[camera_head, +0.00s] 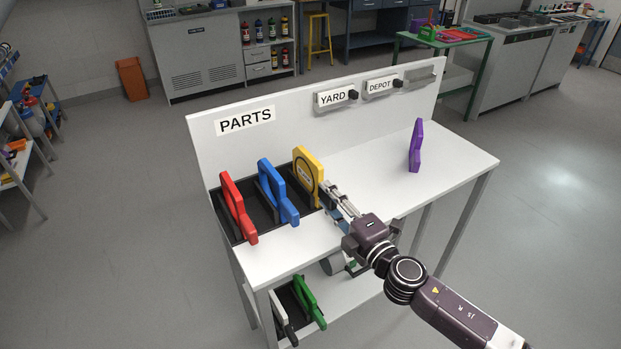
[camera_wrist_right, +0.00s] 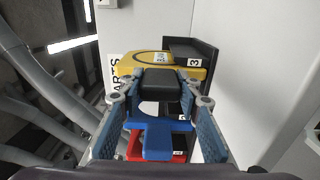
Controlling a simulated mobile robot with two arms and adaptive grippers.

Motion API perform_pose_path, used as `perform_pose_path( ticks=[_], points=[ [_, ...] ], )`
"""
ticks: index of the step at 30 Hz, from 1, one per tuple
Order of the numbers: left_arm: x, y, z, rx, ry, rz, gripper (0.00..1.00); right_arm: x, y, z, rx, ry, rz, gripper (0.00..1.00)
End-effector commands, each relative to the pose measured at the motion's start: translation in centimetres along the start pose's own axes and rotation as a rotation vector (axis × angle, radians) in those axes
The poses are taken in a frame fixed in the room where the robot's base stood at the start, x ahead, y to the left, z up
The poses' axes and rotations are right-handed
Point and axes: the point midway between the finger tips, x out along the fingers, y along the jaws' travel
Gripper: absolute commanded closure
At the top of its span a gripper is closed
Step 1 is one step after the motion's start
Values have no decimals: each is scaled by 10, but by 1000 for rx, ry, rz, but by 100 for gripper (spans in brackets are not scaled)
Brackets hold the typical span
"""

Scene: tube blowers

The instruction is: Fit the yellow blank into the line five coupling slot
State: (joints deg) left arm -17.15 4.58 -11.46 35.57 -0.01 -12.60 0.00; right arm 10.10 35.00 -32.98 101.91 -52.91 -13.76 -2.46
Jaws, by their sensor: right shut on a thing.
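The yellow blank (camera_head: 308,170) is a flat, rounded plate standing upright at the right end of the black parts rack (camera_head: 263,213). My right gripper (camera_head: 327,190) reaches it from the lower right and is shut on it. In the right wrist view, the gripper (camera_wrist_right: 158,92) has its blue-padded fingers either side of a dark block (camera_wrist_right: 160,86), apparently the blank's grip, in front of the yellow plate (camera_wrist_right: 190,67). Whether the blank is clear of its compartment is hidden. I cannot pick out a slot marked line five. My left gripper is not in view.
Blue (camera_head: 275,190) and red (camera_head: 236,207) blanks stand left in the rack. A purple blank (camera_head: 416,148) stands at the table's right. The back panel (camera_head: 205,140) carries YARD and DEPOT signs and a grey bracket (camera_head: 421,79). A green piece (camera_head: 308,300) is below. The tabletop's middle is clear.

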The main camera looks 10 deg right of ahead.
Motion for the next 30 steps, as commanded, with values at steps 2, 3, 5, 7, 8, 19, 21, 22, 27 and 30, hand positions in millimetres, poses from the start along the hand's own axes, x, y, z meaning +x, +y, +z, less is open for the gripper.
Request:
perform_pose_path(
  ticks=[2, 3, 5, 7, 8, 19, 21, 22, 27, 30],
  points=[
    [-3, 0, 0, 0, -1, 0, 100, 0, 4, 0, 0, 0, 2, 99],
    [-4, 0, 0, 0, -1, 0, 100, 0, 5, 0, 0, 0, 2, 99],
    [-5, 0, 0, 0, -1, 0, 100, 0, 6, 0, 0, 0, 2, 99],
    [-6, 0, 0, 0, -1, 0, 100, 0, 8, 0, 1, 0, 2, 99],
    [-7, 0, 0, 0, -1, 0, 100, 0, 8, 0, 1, 0, 2, 99],
    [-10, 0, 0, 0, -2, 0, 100, -1, 12, 0, 0, 0, 2, 99],
    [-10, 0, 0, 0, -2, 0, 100, -2, 11, 0, 0, 0, 2, 99],
    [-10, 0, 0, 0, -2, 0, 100, -3, 11, 0, 0, 0, 2, 99],
    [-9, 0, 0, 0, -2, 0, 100, -9, 11, 0, 1, 0, 1, 99],
    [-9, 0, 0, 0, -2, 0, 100, -12, 11, 0, 0, 0, 2, 99]
  ],
)
